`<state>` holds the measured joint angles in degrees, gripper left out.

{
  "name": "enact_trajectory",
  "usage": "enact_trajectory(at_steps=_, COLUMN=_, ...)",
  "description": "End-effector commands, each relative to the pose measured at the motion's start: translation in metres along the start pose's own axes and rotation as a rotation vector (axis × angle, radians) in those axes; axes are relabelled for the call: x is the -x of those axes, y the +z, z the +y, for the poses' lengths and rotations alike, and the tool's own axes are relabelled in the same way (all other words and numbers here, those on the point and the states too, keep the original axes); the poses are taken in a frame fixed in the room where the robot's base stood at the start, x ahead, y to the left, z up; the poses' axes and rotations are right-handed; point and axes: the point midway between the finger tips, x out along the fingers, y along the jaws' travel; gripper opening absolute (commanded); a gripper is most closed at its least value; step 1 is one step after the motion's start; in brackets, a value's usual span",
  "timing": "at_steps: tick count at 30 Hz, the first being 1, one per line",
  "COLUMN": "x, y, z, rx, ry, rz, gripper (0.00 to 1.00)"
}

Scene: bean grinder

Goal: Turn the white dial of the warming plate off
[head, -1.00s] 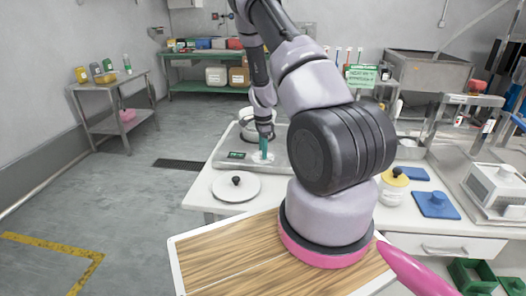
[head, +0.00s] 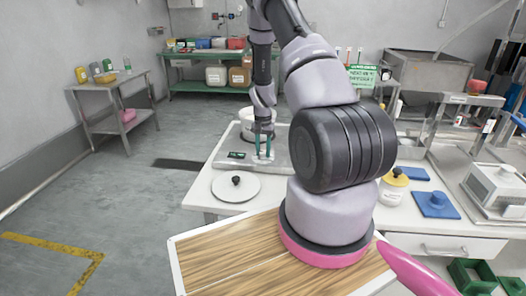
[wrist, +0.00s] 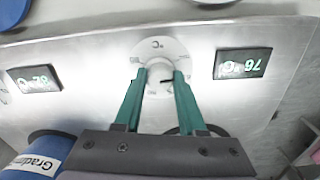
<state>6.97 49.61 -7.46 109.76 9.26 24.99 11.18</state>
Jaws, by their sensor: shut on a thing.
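The warming plate (head: 281,162) is a flat metal unit on the white table; it fills much of the wrist view (wrist: 95,60). Its white round dial (wrist: 160,48) has dark markings and sits between two dark displays with green digits, one on the left (wrist: 34,79) and one on the right (wrist: 243,63). My gripper (wrist: 162,77) points down with its two green fingers on either side of the dial's raised centre, shut on it. In the head view my gripper (head: 264,156) stands at the plate's front edge, and the dial is hard to make out.
A white lid with a black knob (head: 236,187) lies in front. A yellow-lidded jar (head: 392,188) and blue pads (head: 436,205) are to the right, beyond my arm.

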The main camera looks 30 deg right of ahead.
Motion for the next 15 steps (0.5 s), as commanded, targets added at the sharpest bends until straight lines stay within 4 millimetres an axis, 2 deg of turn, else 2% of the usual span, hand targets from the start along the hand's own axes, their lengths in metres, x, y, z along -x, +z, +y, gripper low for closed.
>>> enact_trajectory(at_steps=6, x=0.0007, y=-0.0006, z=-0.0006, rx=0.186, ry=-0.002, rz=0.001, gripper=0.0)
enact_trajectory(at_steps=15, x=0.0007, y=-0.0005, z=-0.0005, rx=0.366, ry=-0.001, rz=0.001, gripper=0.0)
